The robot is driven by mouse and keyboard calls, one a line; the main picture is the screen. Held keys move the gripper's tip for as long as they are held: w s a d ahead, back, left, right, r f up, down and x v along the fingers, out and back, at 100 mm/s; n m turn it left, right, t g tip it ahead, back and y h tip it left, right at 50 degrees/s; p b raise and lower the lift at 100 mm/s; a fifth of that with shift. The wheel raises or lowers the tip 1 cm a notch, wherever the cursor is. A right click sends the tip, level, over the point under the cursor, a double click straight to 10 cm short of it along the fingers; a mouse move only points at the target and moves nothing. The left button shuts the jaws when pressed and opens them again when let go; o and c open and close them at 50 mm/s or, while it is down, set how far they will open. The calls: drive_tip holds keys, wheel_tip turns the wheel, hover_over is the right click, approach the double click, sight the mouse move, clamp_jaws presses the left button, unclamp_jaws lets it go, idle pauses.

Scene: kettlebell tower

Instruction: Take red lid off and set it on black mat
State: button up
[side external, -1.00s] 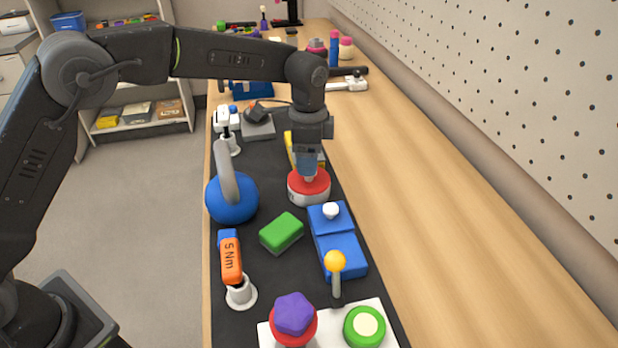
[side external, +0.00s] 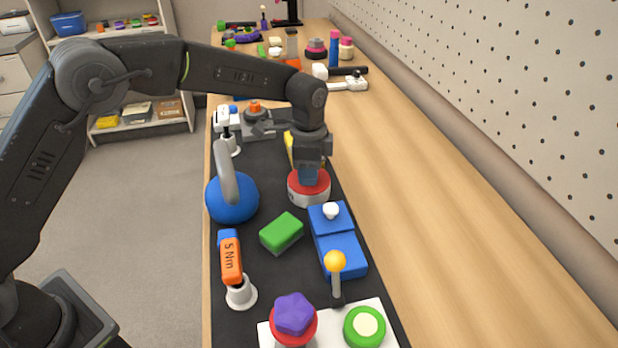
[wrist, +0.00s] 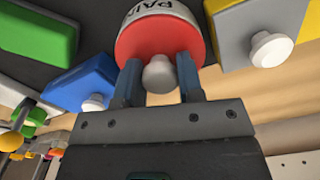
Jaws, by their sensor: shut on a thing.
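The red lid (side external: 297,186) sits on top of a round white container (side external: 309,199) on the black mat (side external: 262,163). In the wrist view the red lid (wrist: 140,44) has a pale grey knob (wrist: 159,75) at its middle. My gripper (side external: 309,180) points down onto the lid from above. In the wrist view its two blue fingers (wrist: 159,82) stand on either side of the knob and are shut on it. The white container (wrist: 158,12) shows part of its lettering there. In the side view the fingers hide the knob.
A blue kettlebell (side external: 232,201) stands left of the container. A green block (side external: 282,233) and a blue box with a white knob (side external: 340,250) are in front. A yellow box (side external: 290,150) is close behind. Bare mat lies between the kettlebell and green block.

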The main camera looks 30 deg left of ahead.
drive_tip(key=c, duration=0.4)
drive_tip(key=shift+o, duration=0.2)
drive_tip(key=shift+r, duration=0.15)
drive_tip(key=shift+r, duration=0.6)
wheel_tip(320, 180, up, 3)
drive_tip(key=shift+f, duration=0.1)
drive_tip(key=s+a+r, duration=0.2)
drive_tip(key=a+r, duration=0.7)
drive_tip(key=a, duration=0.2)
drive_tip(key=shift+a+r, duration=0.2)
drive_tip(key=shift+r, duration=0.15)
drive_tip(key=shift+s, duration=0.1)
